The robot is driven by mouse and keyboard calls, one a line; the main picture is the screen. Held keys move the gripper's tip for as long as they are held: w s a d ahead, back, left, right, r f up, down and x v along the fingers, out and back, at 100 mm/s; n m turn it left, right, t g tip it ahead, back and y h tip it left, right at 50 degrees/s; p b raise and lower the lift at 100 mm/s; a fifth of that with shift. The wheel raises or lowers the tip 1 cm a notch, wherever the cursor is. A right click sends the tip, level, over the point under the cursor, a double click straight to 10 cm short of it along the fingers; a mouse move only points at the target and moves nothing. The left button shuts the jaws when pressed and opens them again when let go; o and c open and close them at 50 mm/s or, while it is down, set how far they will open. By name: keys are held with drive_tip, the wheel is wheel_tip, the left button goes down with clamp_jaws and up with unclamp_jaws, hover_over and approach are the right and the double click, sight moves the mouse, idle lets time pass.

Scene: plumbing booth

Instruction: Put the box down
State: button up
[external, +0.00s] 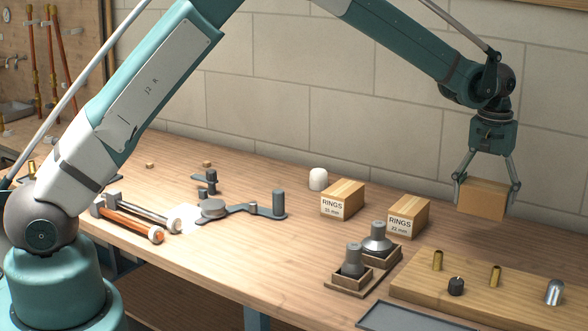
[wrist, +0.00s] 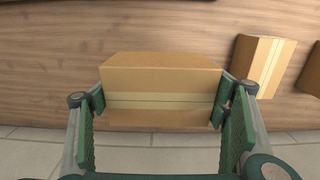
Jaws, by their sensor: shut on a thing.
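My gripper (external: 487,189) is shut on a brown cardboard box (external: 484,201) and holds it in the air above the back right of the bench. In the wrist view the box (wrist: 160,80) sits between the two green finger pads, with a pale tape strip along it. The wooden workbench (external: 240,244) lies below. Two similar boxes labelled RINGS stand on the bench to the left of the held box: one near the middle (external: 342,200) and one closer (external: 408,217). The underside of the held box is hidden in the wrist view.
A wooden board (external: 450,284) with brass fittings is at the front right, beside a dark tray (external: 410,318). Two grey metal parts (external: 354,262) stand in small wooden holders. A white domed piece (external: 318,179) is near the wall.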

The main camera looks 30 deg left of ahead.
hover_over(476, 246)
drive_tip(key=shift+d+f, duration=0.1)
drive_tip(key=shift+f, duration=3.05)
drive_tip(key=shift+f, duration=0.1)
drive_tip(key=shift+f, duration=1.75)
drive_tip(key=shift+f+b, duration=0.15)
drive_tip(key=shift+b, duration=0.2)
drive_tip(key=o, duration=1)
drive_tip(key=shift+o, duration=0.2)
drive_tip(key=shift+r, duration=0.2)
wheel_tip(476, 246, up, 12)
drive_tip(key=shift+f+p, duration=0.1)
drive_tip(key=shift+p, duration=0.25)
